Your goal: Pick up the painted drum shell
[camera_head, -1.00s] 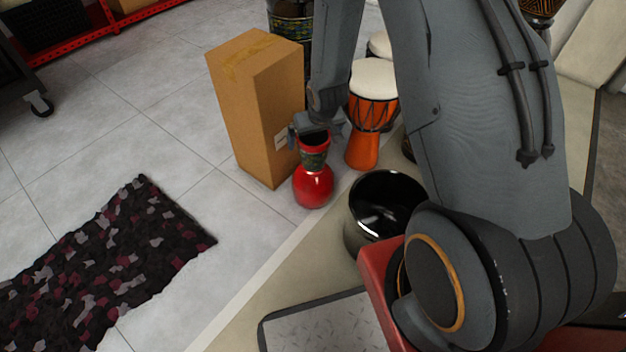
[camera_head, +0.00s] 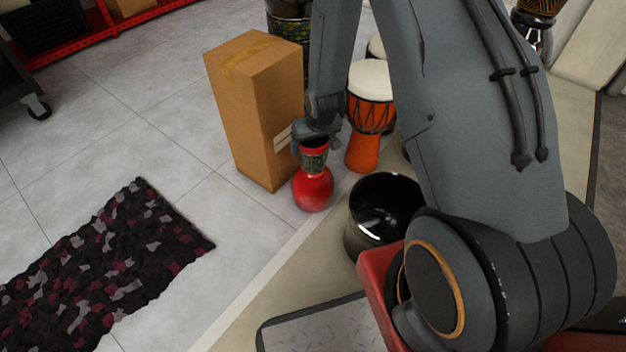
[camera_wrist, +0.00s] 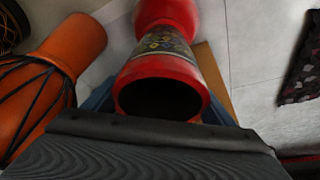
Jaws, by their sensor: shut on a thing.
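The painted drum shell (camera_head: 313,187) is red with a dark patterned band around its narrow upper part. It stands upright on the floor beside the cardboard box in the head view. My gripper (camera_head: 318,140) is at its top rim, shut on the shell. In the wrist view the painted drum shell (camera_wrist: 165,62) shows its open dark mouth close to the camera, with blue finger parts on both sides of it. The fingertips are partly hidden behind the shell and the gripper body.
A tall cardboard box (camera_head: 262,120) stands just left of the shell. An orange drum with a white head (camera_head: 365,150) stands to the right, and a glossy black pot (camera_head: 368,235) is nearer. A dark patterned rug (camera_head: 95,265) lies at left; the tiles between are clear.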

